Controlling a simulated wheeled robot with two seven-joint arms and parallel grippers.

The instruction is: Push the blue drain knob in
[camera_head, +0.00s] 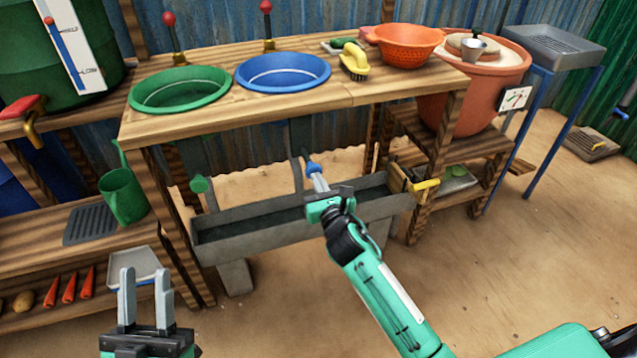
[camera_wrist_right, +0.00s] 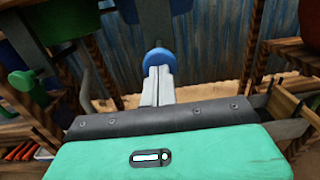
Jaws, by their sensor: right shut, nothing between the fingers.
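The blue drain knob (camera_head: 313,168) sits below the blue basin (camera_head: 283,71), in front of a grey pipe, above the grey trough. My right gripper (camera_head: 319,183) is shut and empty, its fingertips at the knob. In the right wrist view the blue knob (camera_wrist_right: 159,59) shows just beyond the closed fingertips (camera_wrist_right: 157,72); they look in contact or nearly so, and I cannot tell which. The fingers hide the knob's lower part. My left gripper (camera_head: 142,292) is open and empty at the lower left, far from the knob.
A green knob (camera_head: 199,184) is under the green basin (camera_head: 180,89), left of the blue one. The grey trough (camera_head: 250,222) runs beneath both. The sandy floor in front is clear.

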